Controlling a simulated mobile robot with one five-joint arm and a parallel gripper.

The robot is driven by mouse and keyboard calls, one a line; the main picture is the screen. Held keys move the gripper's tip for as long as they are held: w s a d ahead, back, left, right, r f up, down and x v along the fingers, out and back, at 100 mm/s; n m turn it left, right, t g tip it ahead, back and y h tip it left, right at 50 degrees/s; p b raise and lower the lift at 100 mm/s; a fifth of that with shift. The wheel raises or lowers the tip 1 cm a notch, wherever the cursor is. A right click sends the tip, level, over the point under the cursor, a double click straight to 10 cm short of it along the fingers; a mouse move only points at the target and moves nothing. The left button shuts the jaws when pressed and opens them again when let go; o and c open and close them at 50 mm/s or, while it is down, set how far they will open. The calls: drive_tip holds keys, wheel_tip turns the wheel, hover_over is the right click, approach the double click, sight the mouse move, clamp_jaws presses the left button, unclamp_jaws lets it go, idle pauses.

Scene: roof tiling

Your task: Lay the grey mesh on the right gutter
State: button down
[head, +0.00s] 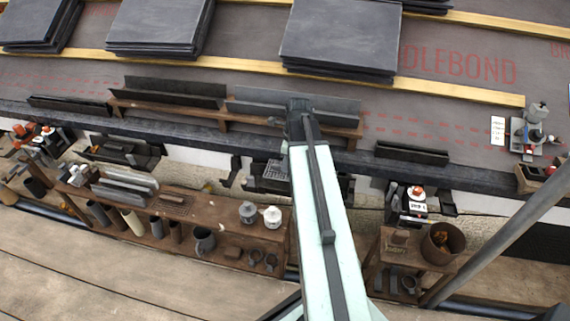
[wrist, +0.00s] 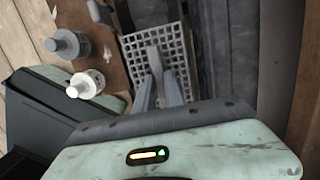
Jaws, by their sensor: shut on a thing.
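The grey mesh (wrist: 175,40), a flat square-holed grid with a raised grey tab, is in my gripper (wrist: 158,85) in the wrist view. The two grey fingers are shut on the tab. In the head view the mesh (head: 274,171) shows just left of my arm, at the eaves, over or close to a dark trough; I cannot tell whether they touch. My arm hides the gripper there. A dark gutter piece (head: 411,153) lies along the roof edge on the right. Black trough parts (head: 440,208) hang below it, partly behind a labelled item. I cannot tell which is the right gutter.
A brown bench (head: 232,245) below holds white and grey bottles (head: 272,217), also in the wrist view (wrist: 86,84). Black and grey channels (head: 175,90) sit on a roof rack.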

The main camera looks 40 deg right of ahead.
drive_tip(key=shift+f+b, duration=1.75)
drive_tip(key=shift+f, duration=0.5)
drive_tip(key=c, duration=1.3)
unclamp_jaws()
drive_tip(key=shift+c, duration=0.2)
drive_tip(key=o, duration=0.4)
drive_tip(key=shift+r, duration=0.1)
wheel_tip(320, 180, up, 9)
drive_tip(key=p, duration=0.9)
